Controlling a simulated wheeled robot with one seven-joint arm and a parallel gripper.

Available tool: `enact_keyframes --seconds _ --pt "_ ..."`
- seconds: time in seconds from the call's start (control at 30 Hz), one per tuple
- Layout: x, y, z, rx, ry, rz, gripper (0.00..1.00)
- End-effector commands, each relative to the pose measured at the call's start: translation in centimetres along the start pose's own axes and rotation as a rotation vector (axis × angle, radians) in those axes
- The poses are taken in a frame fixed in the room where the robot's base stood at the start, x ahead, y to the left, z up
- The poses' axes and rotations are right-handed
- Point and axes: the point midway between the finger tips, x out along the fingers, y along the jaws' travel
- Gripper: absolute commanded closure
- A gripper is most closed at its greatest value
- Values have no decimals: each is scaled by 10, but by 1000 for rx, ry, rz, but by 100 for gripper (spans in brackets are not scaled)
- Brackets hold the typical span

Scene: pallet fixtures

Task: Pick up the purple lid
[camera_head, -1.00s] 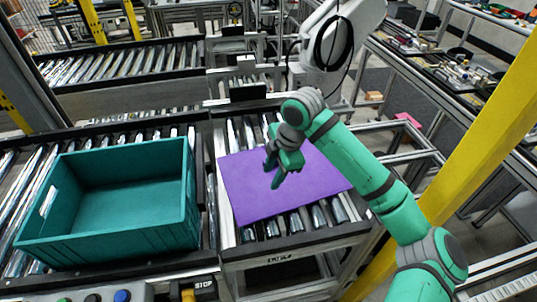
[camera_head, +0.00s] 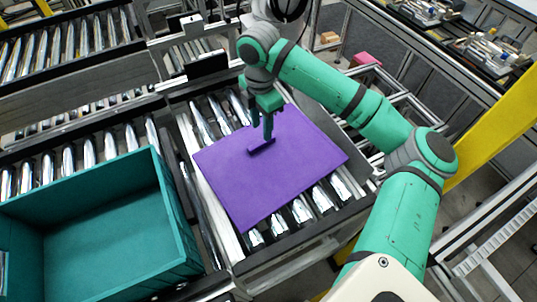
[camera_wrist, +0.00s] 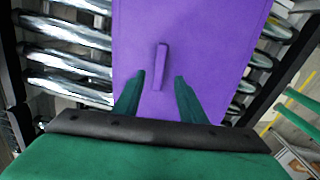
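The purple lid (camera_head: 285,175) is a flat rectangular panel lying on the rollers. A short purple bar handle (camera_head: 261,146) stands up from its top; in the wrist view the handle (camera_wrist: 161,60) lies lengthwise near the middle of the picture. My green gripper (camera_head: 268,132) hangs over the lid, pointing down at the handle. In the wrist view my gripper (camera_wrist: 161,77) is open, its two fingers apart with the near end of the handle in line with the gap. I cannot tell whether the fingertips touch the lid.
An empty teal crate (camera_head: 110,225) stands on the rollers to the left of the lid. A conveyor frame edge (camera_head: 295,245) runs in front of the lid. A yellow post (camera_head: 490,135) and metal racks (camera_head: 465,255) stand on the right, near my arm.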

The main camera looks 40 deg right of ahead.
Motion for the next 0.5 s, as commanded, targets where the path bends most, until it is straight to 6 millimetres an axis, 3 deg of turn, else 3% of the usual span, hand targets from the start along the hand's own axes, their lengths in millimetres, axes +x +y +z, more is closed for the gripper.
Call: enact_keyframes --seconds 0.27,0.5 --pt "20 0 0 0 -1 0 62" --pt "53 1 -1 1 0 -1 62"
